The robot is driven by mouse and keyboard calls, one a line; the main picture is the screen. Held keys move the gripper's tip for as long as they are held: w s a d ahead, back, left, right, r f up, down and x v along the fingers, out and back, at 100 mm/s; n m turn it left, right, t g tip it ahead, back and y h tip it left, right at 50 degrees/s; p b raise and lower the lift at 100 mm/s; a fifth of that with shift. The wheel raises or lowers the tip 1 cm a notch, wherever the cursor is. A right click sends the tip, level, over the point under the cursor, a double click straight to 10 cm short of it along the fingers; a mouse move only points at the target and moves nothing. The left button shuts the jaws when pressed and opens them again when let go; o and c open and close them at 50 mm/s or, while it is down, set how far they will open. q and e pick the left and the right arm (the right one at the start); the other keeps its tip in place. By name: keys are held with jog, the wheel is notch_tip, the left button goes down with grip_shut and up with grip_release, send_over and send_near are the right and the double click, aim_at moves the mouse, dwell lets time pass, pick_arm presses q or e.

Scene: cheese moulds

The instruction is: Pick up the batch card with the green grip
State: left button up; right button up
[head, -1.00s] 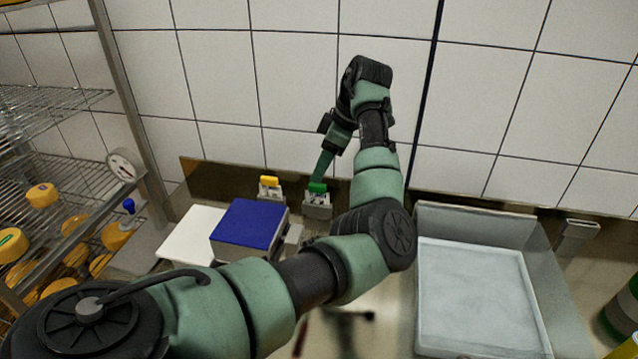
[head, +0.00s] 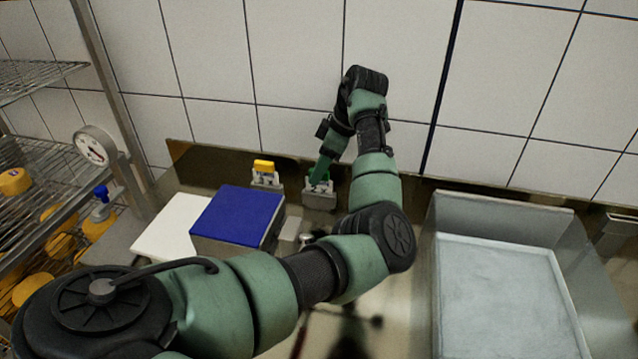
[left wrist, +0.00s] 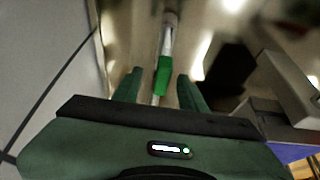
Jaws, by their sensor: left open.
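The batch card with the green grip (left wrist: 163,76) shows in the left wrist view, its green grip between my two green fingers. In the head view it stands in a small grey holder (head: 319,200) against the back wall, and its grip is hard to tell from my fingers. My left gripper (head: 320,176) reaches down to it from above. In the left wrist view my left gripper (left wrist: 158,80) is open, one finger on each side of the grip, with gaps showing. A batch card with a yellow grip (head: 263,166) stands in a similar holder to the left. My right gripper is out of view.
A blue-topped block (head: 237,216) and a white board (head: 172,227) lie left of the holders. A grey tray (head: 440,280) is at the right. A wire rack (head: 40,80) with yellow rounds and a dial gauge (head: 93,150) stand at the left.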

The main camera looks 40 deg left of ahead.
aim_at(319, 188)
pick_arm(q)
jog(key=x, duration=0.4)
jog(key=shift+s+f+p, duration=0.1)
jog(key=shift+f+p, duration=0.1)
jog(key=shift+p, duration=0.15)
jog(key=shift+d, duration=0.1)
grip_shut()
